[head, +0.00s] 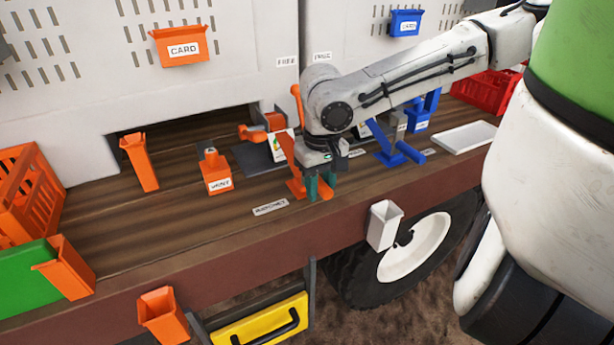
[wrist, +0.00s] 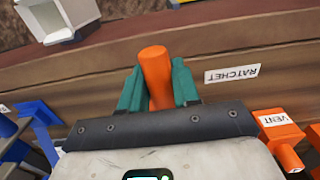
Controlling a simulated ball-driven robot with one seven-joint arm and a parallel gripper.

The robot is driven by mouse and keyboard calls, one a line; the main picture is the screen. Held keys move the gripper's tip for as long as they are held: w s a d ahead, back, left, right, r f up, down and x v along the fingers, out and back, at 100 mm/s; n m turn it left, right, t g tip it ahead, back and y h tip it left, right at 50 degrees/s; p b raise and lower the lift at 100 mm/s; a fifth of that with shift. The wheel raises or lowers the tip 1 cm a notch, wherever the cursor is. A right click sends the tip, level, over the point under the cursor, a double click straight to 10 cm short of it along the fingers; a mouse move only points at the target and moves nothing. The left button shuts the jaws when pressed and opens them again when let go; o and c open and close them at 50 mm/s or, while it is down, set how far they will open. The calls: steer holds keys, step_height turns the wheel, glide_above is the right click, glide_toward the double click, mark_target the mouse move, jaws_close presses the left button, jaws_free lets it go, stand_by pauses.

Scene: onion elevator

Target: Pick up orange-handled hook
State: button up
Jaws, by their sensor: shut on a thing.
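My gripper (head: 320,187) reaches down at the front part of the brown deck. Its teal fingers (wrist: 158,88) stand on either side of an orange cylindrical handle (wrist: 156,70) and are shut on it. The handle's end (head: 326,192) shows beside the fingers in the head view. An orange slanted bar with a foot (head: 296,187) stands just left of the gripper; whether it joins the handle is hidden. No hook shape shows clearly; the wrist body covers the handle's other end.
A RATCHET label (head: 270,207) lies left of the gripper. An orange VENT box (head: 216,180) stands farther left. A blue lever (head: 387,145) stands to the right. A white bin (head: 384,225) hangs on the deck's front edge. The left middle deck is mostly clear.

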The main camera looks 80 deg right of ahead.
jaws_close()
